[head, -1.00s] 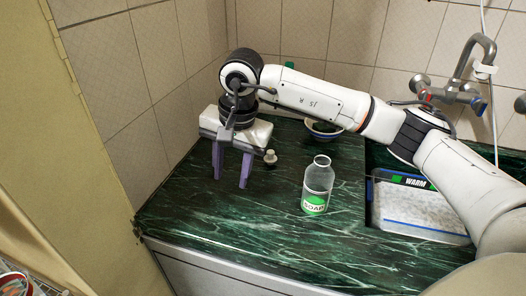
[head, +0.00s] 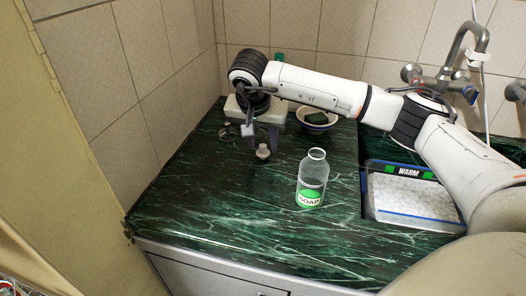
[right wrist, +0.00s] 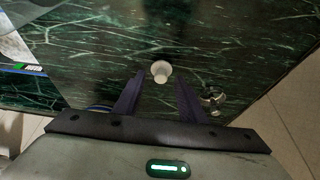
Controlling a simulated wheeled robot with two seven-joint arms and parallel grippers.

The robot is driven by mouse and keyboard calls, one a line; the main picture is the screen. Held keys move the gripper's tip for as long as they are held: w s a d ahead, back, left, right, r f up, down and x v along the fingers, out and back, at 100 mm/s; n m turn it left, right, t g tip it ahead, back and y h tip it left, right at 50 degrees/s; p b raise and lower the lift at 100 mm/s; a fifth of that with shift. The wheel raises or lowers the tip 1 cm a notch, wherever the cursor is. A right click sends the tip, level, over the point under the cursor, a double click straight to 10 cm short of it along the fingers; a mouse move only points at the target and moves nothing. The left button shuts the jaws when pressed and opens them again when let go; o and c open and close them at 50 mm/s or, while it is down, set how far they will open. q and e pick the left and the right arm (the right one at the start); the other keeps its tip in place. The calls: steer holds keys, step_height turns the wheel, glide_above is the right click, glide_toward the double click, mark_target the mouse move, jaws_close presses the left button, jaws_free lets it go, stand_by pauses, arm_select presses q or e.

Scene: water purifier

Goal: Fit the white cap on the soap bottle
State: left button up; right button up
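The clear soap bottle (head: 312,182), with a green SOAP label and an open neck, stands upright on the green marble counter in the head view. The small white cap (head: 263,152) stands on the counter to its left. My right gripper (head: 262,143) is low over the counter, right at the cap in this view. The right wrist view shows its two purple fingers (right wrist: 160,88) spread apart and empty. The cap (right wrist: 161,72) lies just beyond the fingertips, roughly centred between them. Contact cannot be seen. My left gripper is out of view.
A bowl (head: 317,118) with something dark green in it stands behind the bottle. A white box marked WARM (head: 412,192) sits in the sink area at right, below the tap (head: 455,75). A small metal fitting (right wrist: 212,101) is near the right finger. The front counter is clear.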

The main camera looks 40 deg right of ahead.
steer(key=shift+w+d+f, duration=0.1)
steer(key=shift+w+f, duration=0.05)
steer(key=shift+f, duration=0.35)
jaws_close()
steer(key=shift+r, duration=0.1)
